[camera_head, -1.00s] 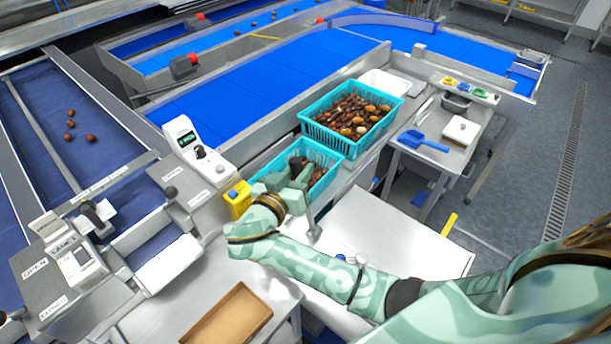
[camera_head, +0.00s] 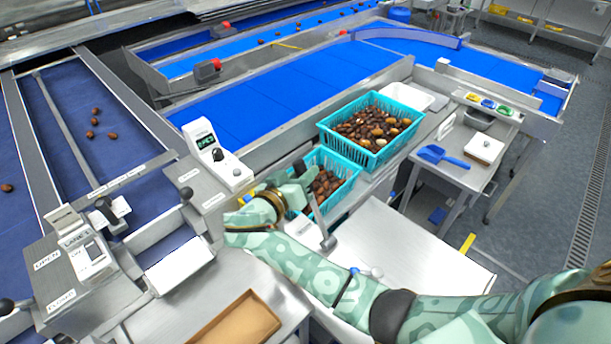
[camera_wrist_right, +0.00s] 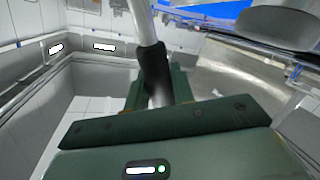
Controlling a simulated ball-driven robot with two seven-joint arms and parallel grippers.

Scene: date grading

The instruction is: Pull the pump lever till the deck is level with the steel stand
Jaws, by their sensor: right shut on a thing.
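My right gripper (camera_head: 288,190) is in front of the smaller teal crate in the head view. In the right wrist view it is shut on the black grip (camera_wrist_right: 152,72) of the pump lever, whose pale rod runs up out of the frame. In the head view a grey rod (camera_head: 319,217), seemingly the lever, slants down and right from the gripper. A flat pale surface (camera_head: 400,245), possibly the deck, lies right of it. A steel stand (camera_head: 440,172) with a blue scoop is behind that surface. I cannot tell whether their heights match. My left gripper is out of view.
Two teal crates of dates, a larger one (camera_head: 335,140) and a smaller one (camera_head: 350,190), stand close behind my gripper. A control box (camera_head: 215,160) and a brown tray (camera_head: 235,322) are at left. Blue conveyors (camera_head: 270,88) run behind. Grey floor is open at right.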

